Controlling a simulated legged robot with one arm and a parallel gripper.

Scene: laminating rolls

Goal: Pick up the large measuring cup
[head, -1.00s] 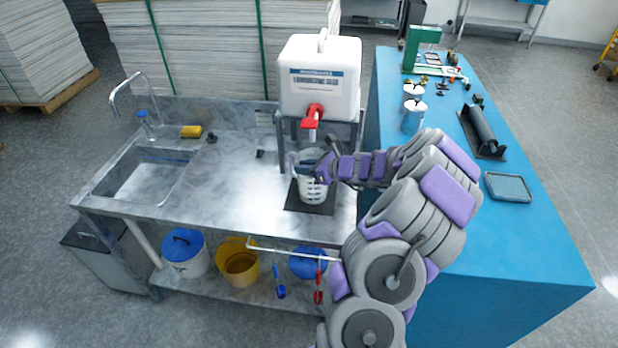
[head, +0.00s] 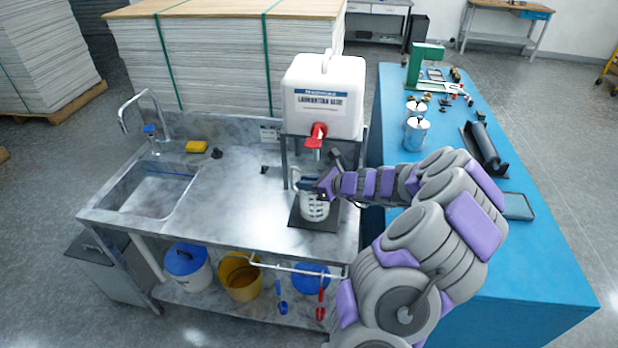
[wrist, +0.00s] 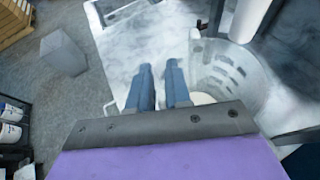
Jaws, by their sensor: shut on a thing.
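The large measuring cup (head: 314,210) is a clear jug with white markings. It stands upright on a dark square mat (head: 300,221) below the red tap (head: 317,136) of a white container. My gripper (head: 312,185) is at the cup's upper part in the head view. In the wrist view the two blue-grey fingers of my gripper (wrist: 160,88) are close together beside the cup (wrist: 232,70), on its handle side. The fingers are shut on the cup, though the handle between them is mostly hidden.
The white container (head: 323,97) stands on a metal frame just above and behind the cup. A sink (head: 155,190) is at left on the grey counter (head: 235,212), whose middle is clear. A blue table (head: 520,265) with tins and a roller is at right.

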